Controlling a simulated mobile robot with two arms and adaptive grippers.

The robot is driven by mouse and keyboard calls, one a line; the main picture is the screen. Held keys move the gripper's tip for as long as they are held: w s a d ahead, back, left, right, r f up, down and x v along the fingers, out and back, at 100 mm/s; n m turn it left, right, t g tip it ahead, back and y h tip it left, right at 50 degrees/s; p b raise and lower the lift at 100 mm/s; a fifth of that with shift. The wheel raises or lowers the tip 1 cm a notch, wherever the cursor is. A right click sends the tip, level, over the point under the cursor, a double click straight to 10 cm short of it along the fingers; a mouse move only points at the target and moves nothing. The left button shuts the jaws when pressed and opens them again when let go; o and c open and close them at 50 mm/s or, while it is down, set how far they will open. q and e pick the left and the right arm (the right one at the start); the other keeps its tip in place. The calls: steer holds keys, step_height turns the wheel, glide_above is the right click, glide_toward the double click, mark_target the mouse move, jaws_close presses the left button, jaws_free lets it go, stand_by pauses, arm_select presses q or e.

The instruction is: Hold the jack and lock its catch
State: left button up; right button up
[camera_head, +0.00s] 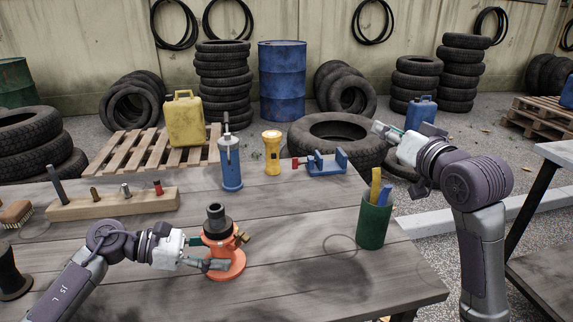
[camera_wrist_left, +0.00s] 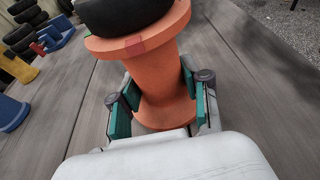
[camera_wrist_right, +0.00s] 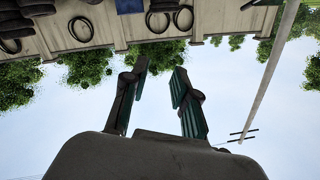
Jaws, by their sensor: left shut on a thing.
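The orange jack (camera_head: 226,262) stands upright on the wooden table, with a black top (camera_head: 216,218) and a small brass-coloured part (camera_head: 242,237) on its right side. My left gripper (camera_head: 212,254) reaches in from the left and is shut on the jack's body. In the left wrist view the green pads sit on both sides of the orange body (camera_wrist_left: 163,95), below its wide flange, which bears a small red mark. The black top is cut off by that view's upper edge. My right gripper (camera_head: 384,132) is raised at the right, open and empty, away from the jack.
A green cup (camera_head: 372,226) with a yellow and a blue item stands right of the jack. Behind are a blue bottle jack (camera_head: 230,168), a yellow flashlight (camera_head: 272,155), a blue vise (camera_head: 322,164) and a wooden block with pegs (camera_head: 110,205). The table's front middle is clear.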

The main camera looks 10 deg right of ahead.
steer(key=shift+o, duration=0.2)
steer(key=a+r+n+g+y, duration=0.2)
steer(key=a+n+y, duration=0.1)
steer(key=a, duration=0.6)
steer(key=shift+w+a+r+y, duration=0.15)
steer(key=shift+w+a+y, duration=0.15)
steer(key=shift+y, duration=0.3)
steer(key=n+g+h, duration=0.3)
steer(key=n+g, duration=0.7)
steer(key=g, duration=0.2)
glide_above(246, 236)
steer(key=s+d, duration=0.3)
steer(key=d, duration=0.1)
step_height(246, 236, down, 4)
steer(key=shift+g, duration=0.3)
steer(key=x, duration=1.1)
steer(key=shift+a+f, duration=0.25)
steer(key=shift+a, duration=0.1)
jaws_close()
